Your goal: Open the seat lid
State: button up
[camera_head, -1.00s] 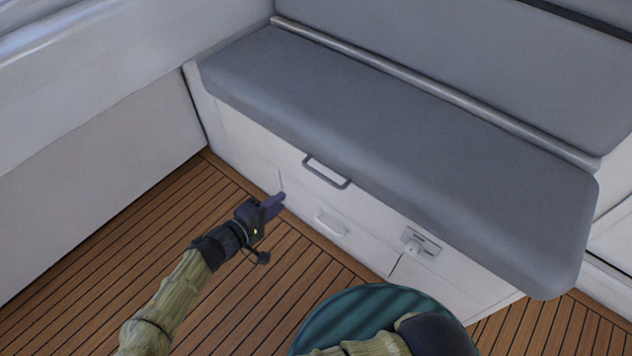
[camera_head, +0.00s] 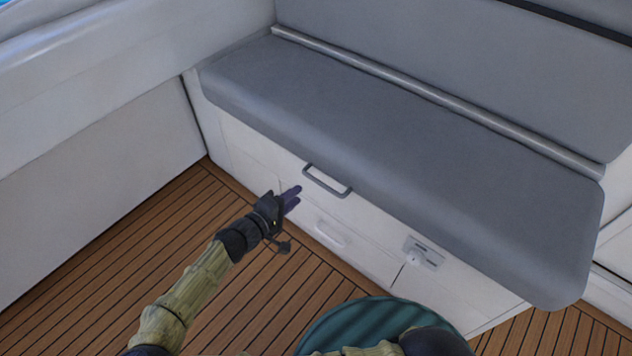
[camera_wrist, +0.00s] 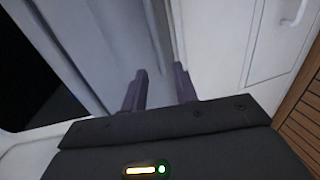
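The seat lid (camera_head: 400,160) is a long grey cushioned bench top, lying flat on its white base. A dark grey bar handle (camera_head: 328,182) sits at its front edge. My gripper (camera_head: 294,195) is just left of and slightly below this handle in the head view, apart from it in the picture. In the wrist view its two dark fingers (camera_wrist: 160,88) stand apart with nothing held between them. Pale grey surfaces lie beyond the fingertips there; I cannot clearly make out the bar handle among them.
The white base front has a drawer with a white handle (camera_head: 330,233) and a latch (camera_head: 422,254) to its right. A grey backrest (camera_head: 480,70) rises behind the seat. A white side wall (camera_head: 90,180) stands at left.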

aim_at(316, 179)
jog(key=b+x, duration=0.1)
jog(key=x, duration=0.9)
jog(key=shift+b, duration=0.4)
jog(key=shift+s, duration=0.1)
grip_shut()
